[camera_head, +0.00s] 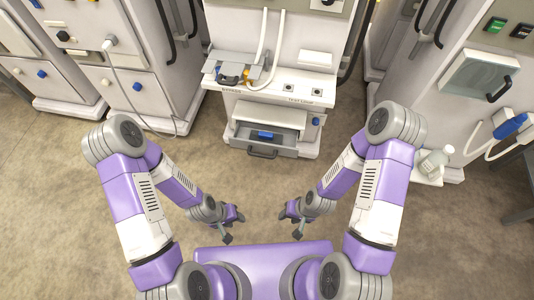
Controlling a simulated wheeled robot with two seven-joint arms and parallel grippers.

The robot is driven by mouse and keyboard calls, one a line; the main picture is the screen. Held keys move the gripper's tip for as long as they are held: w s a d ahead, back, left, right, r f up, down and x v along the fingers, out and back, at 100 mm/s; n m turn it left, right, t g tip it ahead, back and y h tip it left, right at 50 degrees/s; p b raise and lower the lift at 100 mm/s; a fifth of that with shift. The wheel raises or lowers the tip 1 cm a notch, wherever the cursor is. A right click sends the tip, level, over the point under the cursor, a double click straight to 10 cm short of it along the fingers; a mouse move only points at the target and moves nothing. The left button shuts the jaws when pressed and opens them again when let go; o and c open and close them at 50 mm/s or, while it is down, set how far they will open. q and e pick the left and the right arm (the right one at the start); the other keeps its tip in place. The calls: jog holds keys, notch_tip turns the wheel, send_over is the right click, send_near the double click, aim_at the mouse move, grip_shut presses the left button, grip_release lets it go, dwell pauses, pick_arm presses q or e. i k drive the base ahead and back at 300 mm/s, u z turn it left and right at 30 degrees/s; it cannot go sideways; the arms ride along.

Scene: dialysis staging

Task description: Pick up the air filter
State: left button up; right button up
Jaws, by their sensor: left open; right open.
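No thing here can be told for certain as the air filter. A small blue object (265,135) lies in the open drawer (263,152) low on the middle machine. My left gripper (234,227) is open and empty, in front of the middle machine and well short of the drawer. My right gripper (290,225) is open and empty to its right, also clear of the drawer. Neither gripper touches anything.
The middle machine's ledge (290,88) carries a dark and yellow part and white tubes. A white bottle (433,163) stands by the right machine, below a blue cylinder (509,126). Cabinets stand at left, with a hanging cable. The floor (60,230) is clear.

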aim_at(276, 139)
jog(key=z, duration=0.05)
jog(key=k, duration=0.75)
jog(key=u, duration=0.8)
jog(key=i, duration=1.15)
jog(key=z, duration=0.55)
jog(key=i, duration=0.9)
jog(key=z, duration=0.75)
